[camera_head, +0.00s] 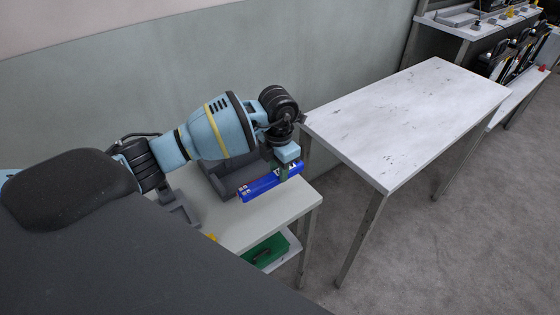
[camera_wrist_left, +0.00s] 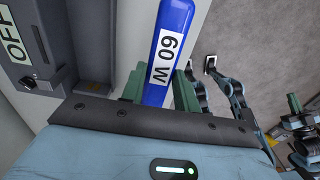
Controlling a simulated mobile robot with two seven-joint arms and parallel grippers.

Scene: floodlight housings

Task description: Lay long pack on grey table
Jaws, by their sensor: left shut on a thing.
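The long pack (camera_head: 262,184) is a slim blue box with white markings. My left gripper (camera_head: 287,165) is shut on it near its right end, above the near pale table. Whether the pack touches that tabletop I cannot tell. In the left wrist view the pack (camera_wrist_left: 172,40) shows a white "W 09" label and sits between the green fingers (camera_wrist_left: 160,90). The grey table (camera_head: 405,115), with a bare, scuffed top, stands to the right, apart from the gripper. In the left wrist view, blue and green parts at the right edge may be my right gripper (camera_wrist_left: 297,112); its jaws are unclear.
A gap of floor separates the two tables. Equipment stands on a bench (camera_head: 475,25) at the back right.

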